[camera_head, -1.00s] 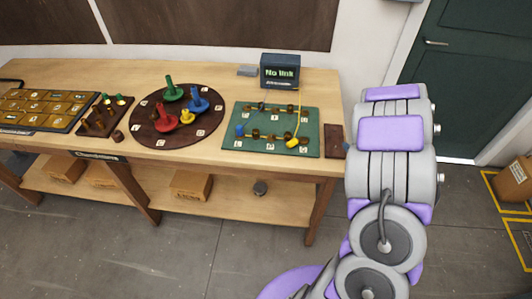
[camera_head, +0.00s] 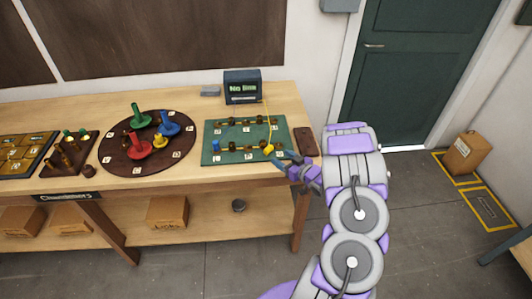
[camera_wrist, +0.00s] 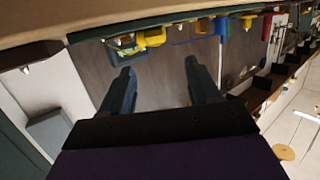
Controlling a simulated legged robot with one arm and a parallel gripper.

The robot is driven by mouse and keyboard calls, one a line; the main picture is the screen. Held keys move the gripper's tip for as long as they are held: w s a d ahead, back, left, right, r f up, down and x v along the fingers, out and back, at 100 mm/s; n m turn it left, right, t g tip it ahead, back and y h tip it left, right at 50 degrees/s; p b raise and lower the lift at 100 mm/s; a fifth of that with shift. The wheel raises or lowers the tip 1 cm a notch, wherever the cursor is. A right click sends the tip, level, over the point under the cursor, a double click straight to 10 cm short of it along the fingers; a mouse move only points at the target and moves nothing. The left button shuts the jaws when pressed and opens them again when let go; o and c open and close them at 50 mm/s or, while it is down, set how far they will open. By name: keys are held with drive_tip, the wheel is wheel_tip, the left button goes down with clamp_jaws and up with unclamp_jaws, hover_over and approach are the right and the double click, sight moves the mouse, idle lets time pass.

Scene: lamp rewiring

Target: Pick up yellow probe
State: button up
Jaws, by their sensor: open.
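The yellow probe (camera_head: 268,149) lies at the front right of the green board (camera_head: 232,157), with a yellow lead running up toward the display box. It also shows in the wrist view (camera_wrist: 153,37), just beyond my fingertips. My gripper (camera_head: 284,157) is at the board's front right corner, close to the right of the probe. In the wrist view, my two dark fingers (camera_wrist: 158,68) are apart with nothing between them. The blue probe (camera_head: 216,146) stands at the board's left side.
A display box (camera_head: 242,86) stands behind the board. A dark brown block (camera_head: 306,142) lies right of the board, close to my arm. A round brown board (camera_head: 112,164) with coloured pegs is to the left. The bench front edge is just below the gripper.

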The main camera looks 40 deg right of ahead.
sight(270, 150)
drive_tip(key=w, duration=0.2)
drive_tip(key=w+d+f, duration=0.1)
drive_tip(key=shift+w+d, duration=0.1)
drive_tip(key=shift+w, duration=0.2)
drive_tip(key=shift+w+d+f, duration=0.2)
drive_tip(key=shift+w+d, duration=0.05)
drive_tip(key=shift+d, duration=0.2)
drive_tip(key=w, duration=0.1)
drive_tip(key=w+a+b, duration=0.1)
drive_tip(key=w+a+f, duration=0.1)
drive_tip(key=w, duration=0.1)
drive_tip(key=shift+b, duration=0.3)
drive_tip(key=shift+w, duration=0.4)
drive_tip(key=shift+d+f, duration=0.15)
drive_tip(key=shift+d, duration=0.45)
drive_tip(key=shift+c, duration=1.2)
drive_tip(key=shift+a, duration=0.35)
drive_tip(key=c, duration=0.7)
drive_tip(key=shift+d+r, duration=0.25)
drive_tip(key=shift+r, duration=0.25)
wheel_tip(270, 150, up, 3)
drive_tip(key=shift+s+a+r+p, duration=0.1)
drive_tip(key=shift+p, duration=0.55)
drive_tip(key=s+d+r+p, duration=0.1)
drive_tip(key=s+d, duration=0.1)
drive_tip(key=s, duration=1.3)
drive_tip(key=shift+s+d+p, duration=0.35)
drive_tip(key=shift+p, duration=0.05)
